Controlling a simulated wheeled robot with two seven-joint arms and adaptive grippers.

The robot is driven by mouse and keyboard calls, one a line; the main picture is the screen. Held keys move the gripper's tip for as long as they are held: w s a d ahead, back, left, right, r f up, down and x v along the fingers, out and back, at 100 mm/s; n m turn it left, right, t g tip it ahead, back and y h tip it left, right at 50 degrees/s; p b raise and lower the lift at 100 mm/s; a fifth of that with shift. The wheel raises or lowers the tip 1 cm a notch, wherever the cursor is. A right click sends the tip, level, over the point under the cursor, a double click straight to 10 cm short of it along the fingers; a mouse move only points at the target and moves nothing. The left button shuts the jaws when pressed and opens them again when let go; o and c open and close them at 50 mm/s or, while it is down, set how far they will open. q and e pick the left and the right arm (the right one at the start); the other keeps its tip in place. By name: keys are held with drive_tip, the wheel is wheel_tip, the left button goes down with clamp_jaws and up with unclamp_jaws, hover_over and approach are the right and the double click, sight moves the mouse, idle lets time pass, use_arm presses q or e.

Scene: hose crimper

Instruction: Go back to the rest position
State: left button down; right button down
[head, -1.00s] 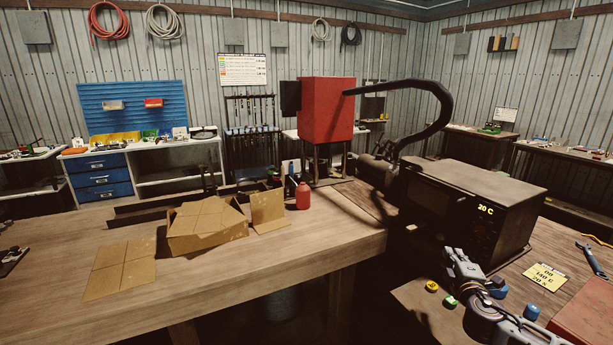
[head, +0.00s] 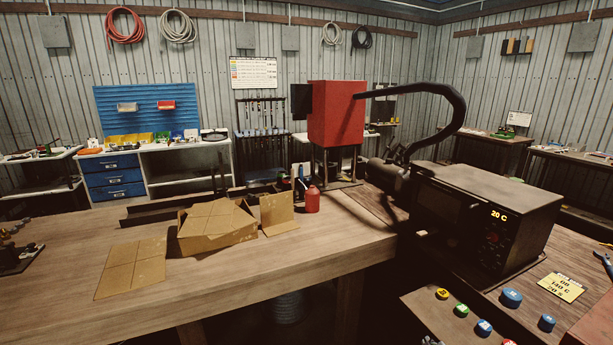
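Neither of my grippers shows clearly in the head view. The dark oven-like box (head: 487,205) on the right bench reads 20 C. In front of it lie a yellow cap (head: 442,293), a green cap (head: 461,310) and several blue caps (head: 511,298). A yellow note (head: 562,287) lies to their right.
A wooden table (head: 230,300) fills the front left, with an open cardboard box (head: 215,228), a flat cardboard sheet (head: 132,267) and a red bottle (head: 312,200). A red machine (head: 337,113) stands behind. The bench front is clear of my arms.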

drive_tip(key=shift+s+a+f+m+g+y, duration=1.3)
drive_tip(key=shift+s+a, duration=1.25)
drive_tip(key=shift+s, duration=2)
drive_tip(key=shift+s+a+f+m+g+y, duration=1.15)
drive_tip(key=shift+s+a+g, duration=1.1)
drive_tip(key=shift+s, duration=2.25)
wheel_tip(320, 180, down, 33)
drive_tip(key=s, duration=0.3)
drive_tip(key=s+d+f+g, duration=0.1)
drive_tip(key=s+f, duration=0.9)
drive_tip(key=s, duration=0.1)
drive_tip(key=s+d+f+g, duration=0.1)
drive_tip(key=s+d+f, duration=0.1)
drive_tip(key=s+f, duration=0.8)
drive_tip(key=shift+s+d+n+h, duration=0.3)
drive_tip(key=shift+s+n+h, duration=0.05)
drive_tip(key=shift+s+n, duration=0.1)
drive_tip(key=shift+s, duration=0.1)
